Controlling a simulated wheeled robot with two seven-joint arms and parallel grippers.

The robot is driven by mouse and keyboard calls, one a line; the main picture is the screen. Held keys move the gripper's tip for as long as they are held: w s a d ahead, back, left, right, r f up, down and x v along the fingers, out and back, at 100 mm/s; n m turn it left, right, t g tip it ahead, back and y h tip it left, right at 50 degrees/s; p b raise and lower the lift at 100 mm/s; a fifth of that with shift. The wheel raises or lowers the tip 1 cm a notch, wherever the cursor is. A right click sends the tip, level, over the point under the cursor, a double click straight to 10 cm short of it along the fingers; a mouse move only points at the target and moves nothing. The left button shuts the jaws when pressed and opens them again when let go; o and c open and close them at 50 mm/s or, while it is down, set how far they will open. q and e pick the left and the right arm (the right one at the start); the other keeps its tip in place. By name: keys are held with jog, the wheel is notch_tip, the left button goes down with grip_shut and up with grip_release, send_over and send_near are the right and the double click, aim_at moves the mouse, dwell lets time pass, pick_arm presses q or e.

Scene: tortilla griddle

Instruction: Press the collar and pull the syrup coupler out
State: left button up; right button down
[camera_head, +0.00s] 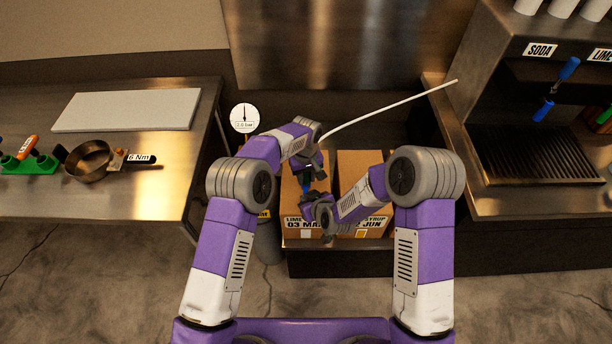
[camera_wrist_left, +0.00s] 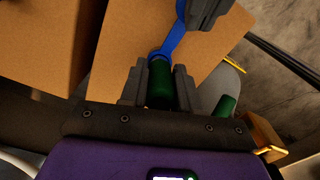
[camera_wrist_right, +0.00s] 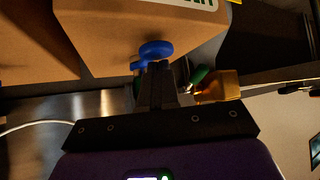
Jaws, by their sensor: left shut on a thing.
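My left gripper (camera_wrist_left: 160,88) is shut on a dark green cylinder (camera_wrist_left: 160,80), which shows between its fingers in the left wrist view. A blue piece (camera_wrist_left: 172,42) with a rounded end and a straight arm sits at the cylinder's far end. It also shows as a blue round part (camera_wrist_right: 155,50) in the right wrist view. My right gripper (camera_wrist_right: 158,85) is at this blue part, its fingers close together; whether they grip it is unclear. In the head view both grippers meet above the lime carton (camera_head: 292,222), and the arms partly hide the coupler.
A second carton (camera_head: 362,165) stands beside the lime one. A white hose (camera_head: 390,104) runs up to the right. Another green piece (camera_wrist_left: 224,106) and a brass-coloured fitting (camera_wrist_left: 264,135) lie near my left gripper. The soda dispenser (camera_head: 530,155) is at right, a steel table (camera_head: 120,205) at left.

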pick_arm(q)
jog(key=shift+c, duration=0.6)
jog(key=shift+r, duration=0.3)
jog(key=shift+r, duration=1.65)
pick_arm(e)
jog(key=shift+r, duration=1.5)
